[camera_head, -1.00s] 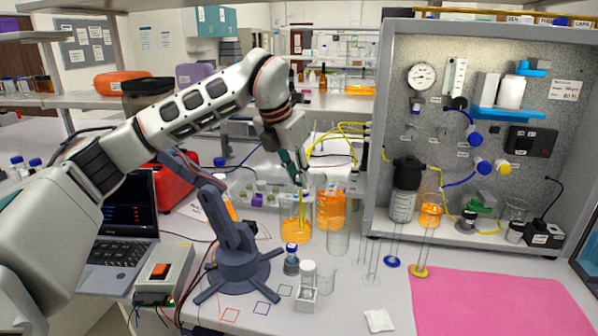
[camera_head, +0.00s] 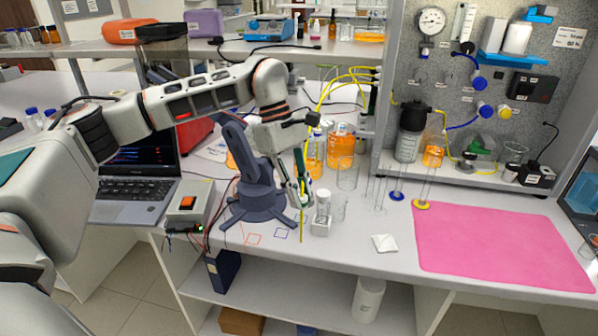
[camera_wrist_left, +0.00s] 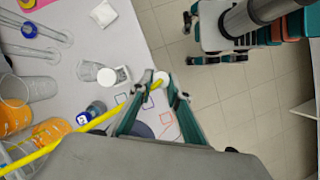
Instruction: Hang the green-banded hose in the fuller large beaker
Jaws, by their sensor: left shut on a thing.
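My left gripper (camera_head: 302,198) is shut on a yellow hose (camera_head: 301,228). A short end hangs below its fingers, in front of the bench edge. In the left wrist view the hose (camera_wrist_left: 100,120) runs from the lower left to a pale tip between the fingertips (camera_wrist_left: 163,88). I cannot make out a green band. Two large beakers with orange liquid stand behind: the right one (camera_head: 341,148) looks fuller than the left one (camera_head: 315,165). The hose end is outside both. My right gripper (camera_wrist_left: 188,40) shows only in the left wrist view, fingers apart, over the floor.
A blue-grey stand (camera_head: 258,195), a blue-capped bottle (camera_wrist_left: 95,108), a small white-capped holder (camera_head: 322,222) and empty glassware (camera_head: 347,172) crowd the gripper. A pink mat (camera_head: 500,245) lies clear at right. The rig panel (camera_head: 465,85) stands at the back right.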

